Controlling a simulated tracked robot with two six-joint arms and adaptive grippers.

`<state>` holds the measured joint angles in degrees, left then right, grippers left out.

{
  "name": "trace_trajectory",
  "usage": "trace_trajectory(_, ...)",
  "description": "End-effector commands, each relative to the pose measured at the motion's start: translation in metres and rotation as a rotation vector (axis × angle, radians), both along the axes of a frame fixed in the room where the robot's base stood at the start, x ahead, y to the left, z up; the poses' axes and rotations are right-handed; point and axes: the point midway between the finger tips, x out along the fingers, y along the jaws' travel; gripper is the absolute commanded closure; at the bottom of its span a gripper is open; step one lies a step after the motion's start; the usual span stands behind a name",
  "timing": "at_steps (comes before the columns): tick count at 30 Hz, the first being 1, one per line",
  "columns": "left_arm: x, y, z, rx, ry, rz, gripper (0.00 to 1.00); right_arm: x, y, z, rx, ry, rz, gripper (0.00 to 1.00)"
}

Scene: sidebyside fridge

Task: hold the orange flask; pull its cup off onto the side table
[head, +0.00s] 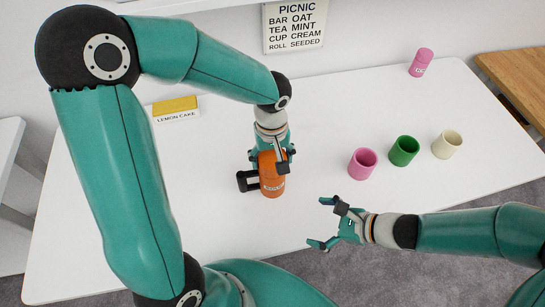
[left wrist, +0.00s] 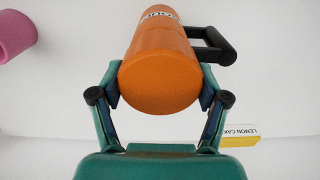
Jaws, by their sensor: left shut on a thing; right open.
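The orange flask (head: 271,182) stands upright on the white table, with a black handle (head: 246,181) on its left side. My left gripper (head: 268,161) comes down from above and is shut on the upper part of the flask. In the left wrist view the flask (left wrist: 160,65) sits between both fingers, its round orange end facing the camera. I cannot make out a separate cup on the flask. My right gripper (head: 319,222) is open and empty, to the right of the flask and near the table's front edge, fingers pointing left.
Pink (head: 362,164), green (head: 404,151) and cream (head: 447,144) cups stand right of the flask. A pink labelled container (head: 421,62) stands at the back right. A lemon cake box (head: 176,108) lies at the back left. A wooden side table (head: 519,82) is at right, a white one (head: 10,140) at left.

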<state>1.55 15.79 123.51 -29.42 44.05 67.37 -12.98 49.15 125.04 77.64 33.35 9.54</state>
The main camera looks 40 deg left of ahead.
Motion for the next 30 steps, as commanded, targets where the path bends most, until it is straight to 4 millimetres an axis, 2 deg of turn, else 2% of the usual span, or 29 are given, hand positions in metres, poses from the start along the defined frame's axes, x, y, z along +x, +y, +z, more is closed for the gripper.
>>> trace_trajectory(1,0.000,0.000,0.000,0.001,0.001,0.000,0.59,0.008,0.016,0.012,0.050,0.030,-0.046,0.00)
trace_trajectory(3,0.000,0.000,0.000,0.001,0.001,-0.001,0.59,0.018,0.032,0.027,0.113,0.072,-0.107,0.00)
trace_trajectory(6,0.000,0.000,0.000,0.001,0.001,-0.001,0.59,0.029,0.049,0.044,0.185,0.114,-0.170,0.00)
trace_trajectory(12,0.000,0.000,0.000,0.001,0.001,-0.001,0.59,0.040,0.065,0.060,0.252,0.151,-0.227,0.00)
trace_trajectory(20,0.000,0.000,0.000,0.001,0.001,-0.001,0.59,0.040,0.085,0.053,0.255,0.155,-0.229,0.00)
trace_trajectory(30,0.000,0.000,0.000,0.001,0.001,-0.001,0.59,0.038,0.131,0.033,0.253,0.153,-0.229,0.00)
